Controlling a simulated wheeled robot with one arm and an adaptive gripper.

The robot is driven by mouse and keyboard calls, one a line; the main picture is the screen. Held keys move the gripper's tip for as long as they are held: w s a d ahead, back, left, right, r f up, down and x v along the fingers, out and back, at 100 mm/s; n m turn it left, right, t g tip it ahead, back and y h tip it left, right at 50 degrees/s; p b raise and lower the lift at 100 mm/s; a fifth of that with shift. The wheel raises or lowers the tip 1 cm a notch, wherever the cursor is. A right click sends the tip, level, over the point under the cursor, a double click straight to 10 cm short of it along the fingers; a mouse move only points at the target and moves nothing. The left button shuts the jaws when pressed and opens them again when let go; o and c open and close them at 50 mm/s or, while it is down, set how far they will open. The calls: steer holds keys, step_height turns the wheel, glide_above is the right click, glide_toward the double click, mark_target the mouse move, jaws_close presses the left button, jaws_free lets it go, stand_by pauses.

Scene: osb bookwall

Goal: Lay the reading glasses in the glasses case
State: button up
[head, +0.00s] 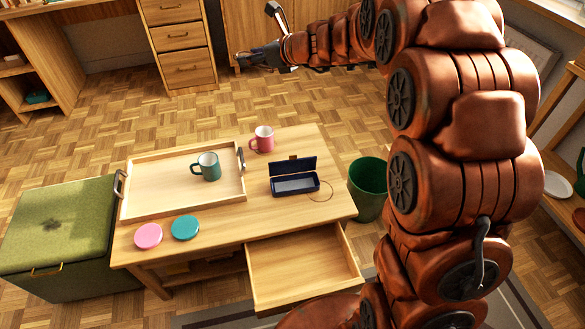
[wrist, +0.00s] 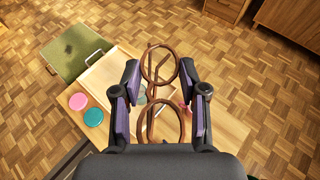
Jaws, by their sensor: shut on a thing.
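The brown round-rimmed reading glasses (wrist: 182,123) are held between the purple-padded fingers of my gripper (wrist: 160,85), shut on them, in the wrist view. In the head view my gripper (head: 262,55) is raised beyond the far side of the table, and the glasses cannot be made out there. The dark blue glasses case (head: 295,184) stands open on the right part of the table, its lid upright at the back. My gripper is well away from the case. I cannot make out the case in the wrist view.
A wooden tray (head: 140,209) holds a teal mug (head: 209,167). A pink mug (head: 263,139) stands behind the case; a thin brown loop (head: 331,195) lies by its right end. Pink (head: 148,236) and teal (head: 185,228) discs lie in front. The drawer (head: 300,268) is open; a green bin (head: 368,190) stands right.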

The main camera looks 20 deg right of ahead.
steer(key=f+n+g+b, duration=0.1)
steer(key=a+f+n+g+y+b, duration=0.1)
steer(key=a+f+n+y, duration=0.1)
steer(key=shift+w+a+f+g+b, duration=0.15)
steer(key=shift+w+f+g+b, duration=0.05)
steer(key=shift+w+g+b, duration=0.2)
step_height(320, 180, down, 7)
steer(key=n+g+y+b, duration=0.2)
steer(key=g+b, duration=0.1)
steer(key=n+g+b, duration=0.3)
steer(key=n+b, duration=0.1)
steer(key=b, duration=0.1)
glide_above(293, 188)
step_height(293, 188, down, 24)
steer(key=shift+y, duration=0.3)
steer(key=shift+f+b, duration=2.15)
steer(key=shift+f, duration=1.4)
steer(key=shift+p, duration=0.45)
